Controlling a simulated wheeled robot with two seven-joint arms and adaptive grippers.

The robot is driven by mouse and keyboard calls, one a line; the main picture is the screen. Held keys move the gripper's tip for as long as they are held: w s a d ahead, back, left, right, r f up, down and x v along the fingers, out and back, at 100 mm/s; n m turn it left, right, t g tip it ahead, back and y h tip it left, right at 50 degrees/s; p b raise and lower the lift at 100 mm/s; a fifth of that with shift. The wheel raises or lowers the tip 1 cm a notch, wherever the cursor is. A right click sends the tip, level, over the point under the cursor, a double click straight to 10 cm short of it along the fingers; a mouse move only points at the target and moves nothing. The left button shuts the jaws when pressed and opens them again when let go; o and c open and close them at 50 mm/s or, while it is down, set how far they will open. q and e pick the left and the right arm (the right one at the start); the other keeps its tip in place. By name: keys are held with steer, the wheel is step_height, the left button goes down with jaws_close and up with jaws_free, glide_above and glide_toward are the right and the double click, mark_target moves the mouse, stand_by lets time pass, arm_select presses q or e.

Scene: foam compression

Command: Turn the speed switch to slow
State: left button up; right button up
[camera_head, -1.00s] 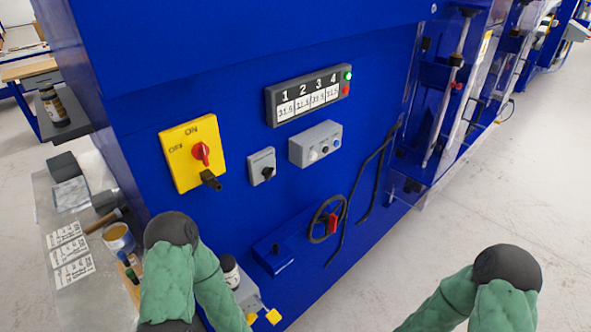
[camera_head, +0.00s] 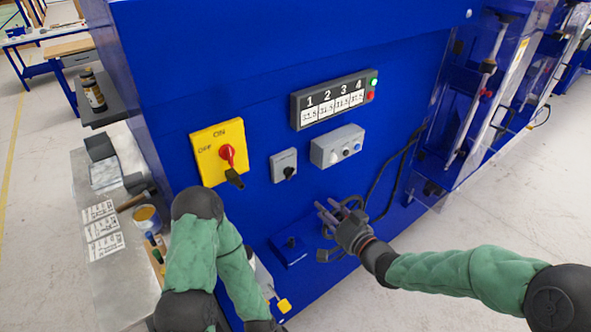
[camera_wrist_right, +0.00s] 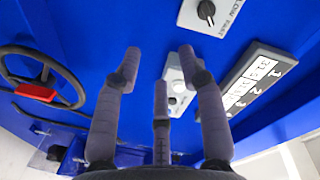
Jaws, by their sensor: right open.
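The speed switch (camera_head: 284,165) is a small grey box with a black knob on the blue machine's front, between the yellow main switch and the grey button box. In the right wrist view the speed switch (camera_wrist_right: 209,14) shows at the top edge, partly cut off, with SLOW and FAST lettering. My right gripper (camera_head: 328,210) is below and right of the speed switch in the head view, apart from it. In the wrist view its fingers (camera_wrist_right: 160,68) are spread and empty. My left arm hangs at the lower left; its gripper is out of view.
A yellow OFF/ON switch (camera_head: 213,163) with a red knob is on the left. A numbered display (camera_head: 333,100) and grey button box (camera_head: 337,146) are on the right. A handwheel (camera_wrist_right: 30,72) is behind my right gripper. A cluttered side table (camera_head: 128,270) stands left.

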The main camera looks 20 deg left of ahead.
steer(key=y, duration=0.2)
glide_toward(293, 174)
steer(key=d, duration=0.2)
steer(key=shift+n, duration=0.4)
steer(key=x, duration=1)
steer(key=shift+s+a+f, duration=0.1)
steer(key=shift+s+a, duration=0.1)
steer(key=shift+a, duration=0.4)
jaws_close()
